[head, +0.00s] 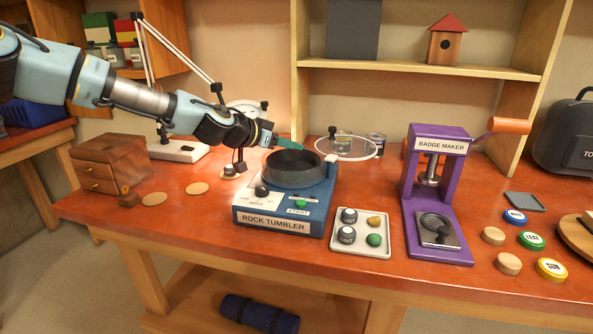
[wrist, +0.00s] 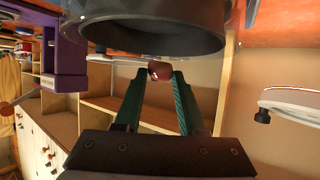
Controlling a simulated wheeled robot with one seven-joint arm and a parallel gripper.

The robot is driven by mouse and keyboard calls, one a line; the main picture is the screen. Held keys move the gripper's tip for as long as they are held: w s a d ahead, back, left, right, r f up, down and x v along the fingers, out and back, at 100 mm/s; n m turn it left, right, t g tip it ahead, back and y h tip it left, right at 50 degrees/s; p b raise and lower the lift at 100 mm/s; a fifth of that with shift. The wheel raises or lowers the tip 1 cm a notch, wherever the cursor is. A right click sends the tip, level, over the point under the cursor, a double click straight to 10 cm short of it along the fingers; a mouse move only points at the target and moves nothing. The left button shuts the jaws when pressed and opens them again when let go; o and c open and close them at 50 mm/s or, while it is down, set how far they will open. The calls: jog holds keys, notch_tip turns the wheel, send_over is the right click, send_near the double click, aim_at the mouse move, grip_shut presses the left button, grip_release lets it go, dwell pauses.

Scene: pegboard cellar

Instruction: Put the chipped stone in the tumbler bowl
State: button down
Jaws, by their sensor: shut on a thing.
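My gripper (head: 297,147) is at the far side of the rock tumbler, close above the rim of its dark grey bowl (head: 293,180). In the wrist view its green fingers (wrist: 160,75) are shut on a small reddish-brown stone (wrist: 159,71), held at the fingertips. The picture is too small to show a chip in it. The stone cannot be made out clearly in the head view. The bowl also shows in the wrist view (wrist: 150,38), where the stone appears just outside its rim. The bowl looks open at the top; its floor is mostly hidden.
The blue tumbler base (head: 278,215) carries a knob and green start button. A white tray (head: 361,245) with several small pieces stands to its right, then the purple badge maker (head: 437,190). A round clear lid (head: 347,148) is behind. A wooden drawer box (head: 105,165) is left.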

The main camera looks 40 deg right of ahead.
jog(key=shift+f, duration=0.95)
jog(key=shift+c, duration=2)
grip_release()
jog(key=shift+a+b, duration=0.15)
jog(key=shift+b, duration=0.15)
jog(key=shift+w+a+r, duration=0.1)
jog(key=shift+a+r, duration=0.05)
jog(key=shift+a, duration=0.2)
jog(key=b+v, duration=0.3)
jog(key=v, duration=0.7)
